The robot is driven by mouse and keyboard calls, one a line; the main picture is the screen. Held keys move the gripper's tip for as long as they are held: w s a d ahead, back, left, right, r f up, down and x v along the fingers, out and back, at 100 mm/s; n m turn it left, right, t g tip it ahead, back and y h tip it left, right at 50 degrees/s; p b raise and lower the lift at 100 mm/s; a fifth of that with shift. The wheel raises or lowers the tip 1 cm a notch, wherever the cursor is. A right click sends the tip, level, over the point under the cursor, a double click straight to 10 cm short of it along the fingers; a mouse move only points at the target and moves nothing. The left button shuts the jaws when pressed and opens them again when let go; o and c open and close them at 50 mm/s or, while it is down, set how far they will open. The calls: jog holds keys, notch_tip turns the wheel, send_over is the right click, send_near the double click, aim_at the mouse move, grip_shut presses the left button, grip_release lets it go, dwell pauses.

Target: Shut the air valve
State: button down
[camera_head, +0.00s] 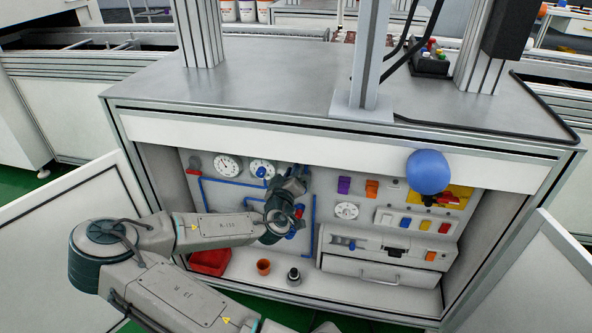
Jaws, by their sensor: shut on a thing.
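My arm reaches from the lower left into the open cabinet under the steel-topped bench. My gripper (298,208) is at the panel's blue pipework, right of the two gauges, shut on what appears to be the air valve. Small red and blue parts (300,213) show beside it. My wrist hides the fingertips and most of the valve, so I cannot tell how its handle is turned. The left gauge (228,166) is in clear view.
A red bin (210,262), an orange cup (263,267) and a dark-topped object (294,276) stand on the cabinet floor. Switches and a drawer unit (380,270) are to the right. A blue ball (428,172) shows before the cabinet's top edge. Open doors flank the cabinet.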

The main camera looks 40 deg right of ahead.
jog(key=shift+w+a+f+n, duration=0.2)
jog(key=shift+f+n, duration=0.5)
jog(key=shift+n, duration=0.9)
jog(key=shift+w+a+f+n, duration=0.2)
jog(key=shift+f+n, duration=0.45)
jog(key=shift+n, duration=0.95)
jog(key=shift+w+a+f+n, duration=0.2)
jog(key=shift+f+n, duration=0.5)
jog(key=shift+n, duration=0.9)
jog(key=c, duration=1.4)
grip_release()
jog(key=shift+c, duration=0.2)
jog(key=p+v, duration=0.3)
jog(key=v, duration=1)
jog(key=shift+s+a, duration=0.25)
